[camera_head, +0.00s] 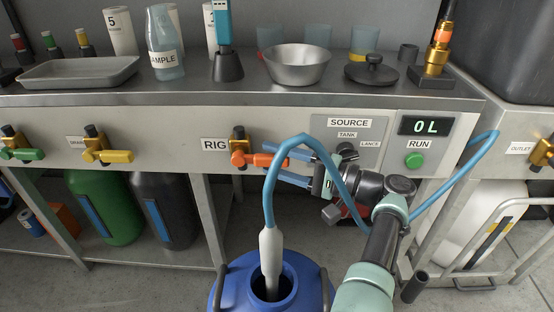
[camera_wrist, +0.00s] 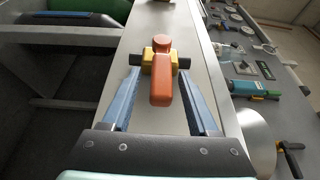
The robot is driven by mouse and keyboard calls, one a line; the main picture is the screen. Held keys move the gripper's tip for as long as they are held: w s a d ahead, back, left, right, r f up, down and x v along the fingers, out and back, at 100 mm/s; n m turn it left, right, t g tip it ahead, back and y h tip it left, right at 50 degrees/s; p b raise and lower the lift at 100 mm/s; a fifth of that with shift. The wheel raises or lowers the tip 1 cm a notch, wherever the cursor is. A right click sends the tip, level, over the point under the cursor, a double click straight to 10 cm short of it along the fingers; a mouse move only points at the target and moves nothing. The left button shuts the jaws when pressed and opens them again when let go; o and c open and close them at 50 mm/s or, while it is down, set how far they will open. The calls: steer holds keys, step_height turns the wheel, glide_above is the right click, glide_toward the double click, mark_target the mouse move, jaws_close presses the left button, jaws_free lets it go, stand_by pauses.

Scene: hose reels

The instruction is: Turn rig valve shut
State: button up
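The rig valve (camera_head: 239,142) is on the front panel just right of the RIG label (camera_head: 215,145). It has a brass body and an orange lever handle (camera_head: 262,160), which lies level and points right along the panel. My gripper (camera_head: 283,162) is at the lever's right end, its blue fingers pointing left toward the valve. In the wrist view, the orange lever (camera_wrist: 161,85) lies between the two open fingers (camera_wrist: 160,95), with a visible gap on each side. The hose crosses in front of part of my gripper in the head view.
A blue hose (camera_head: 270,195) loops near my gripper into a blue drum (camera_head: 318,285). A SOURCE selector panel (camera_head: 350,125) and green RUN button (camera_head: 414,161) are to the right. Green- and yellow-handled valves (camera_head: 110,156) are to the left. A steel bowl (camera_head: 297,66) stands on the bench.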

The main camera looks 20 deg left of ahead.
steer(key=shift+d, duration=0.1)
steer(key=s+d+b, duration=0.1)
steer(key=d+b, duration=0.1)
steer(key=d, duration=1)
steer(key=shift+d+b, duration=0.35)
steer(key=shift+b, duration=0.05)
steer(key=shift+f, duration=0.2)
